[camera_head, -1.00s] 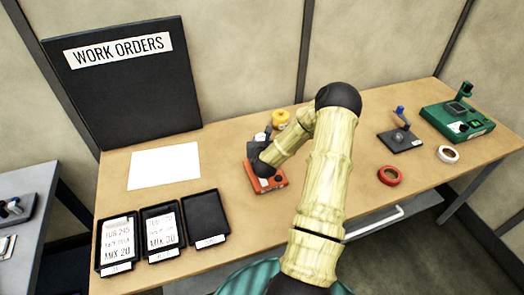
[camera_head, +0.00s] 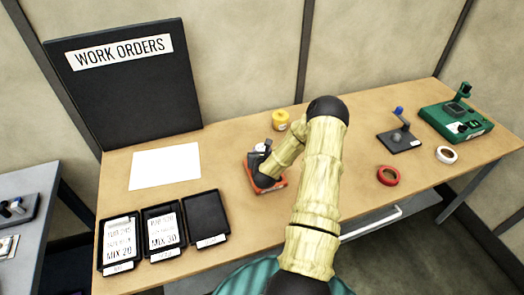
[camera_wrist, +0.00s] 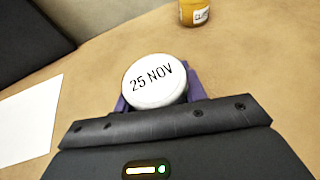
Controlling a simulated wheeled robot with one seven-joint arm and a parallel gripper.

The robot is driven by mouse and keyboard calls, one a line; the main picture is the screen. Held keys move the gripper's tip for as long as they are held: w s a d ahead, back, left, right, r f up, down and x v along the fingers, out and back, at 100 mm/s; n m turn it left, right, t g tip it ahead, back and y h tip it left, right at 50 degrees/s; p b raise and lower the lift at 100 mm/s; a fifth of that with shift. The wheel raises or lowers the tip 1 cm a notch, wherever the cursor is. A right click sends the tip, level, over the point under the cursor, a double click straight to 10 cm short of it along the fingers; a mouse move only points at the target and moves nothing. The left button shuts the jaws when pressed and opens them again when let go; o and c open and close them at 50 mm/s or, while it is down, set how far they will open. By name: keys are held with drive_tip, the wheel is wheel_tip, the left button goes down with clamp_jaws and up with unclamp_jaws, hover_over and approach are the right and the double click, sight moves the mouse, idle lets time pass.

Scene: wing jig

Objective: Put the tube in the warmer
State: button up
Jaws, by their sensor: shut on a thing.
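The tube shows by its round white cap marked "25 NOV" (camera_wrist: 155,81) in the wrist view; its body is hidden below the cap. My gripper (camera_wrist: 158,88) is shut on it, with purple pads on both sides of the cap. A green device (camera_head: 462,127) stands at the far right of the table.
A yellow jar (camera_head: 280,120) stands just behind my gripper. A dark stand (camera_head: 403,142), a red ring (camera_head: 388,176) and a white ring (camera_head: 447,155) are at right. Black trays (camera_head: 205,216) and white paper (camera_head: 164,166) lie at left.

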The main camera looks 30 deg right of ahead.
drive_tip(key=shift+f, duration=0.2)
drive_tip(key=o, duration=1)
drive_tip(key=shift+r, duration=0.1)
drive_tip(key=shift+r, duration=0.2)
drive_tip(key=shift+s+a, duration=0.1)
drive_tip(key=shift+s, duration=0.1)
drive_tip(key=b+v, duration=0.3)
drive_tip(key=v, duration=0.8)
drive_tip(key=shift+s+a+r, duration=0.1)
drive_tip(key=shift+s+r, duration=0.05)
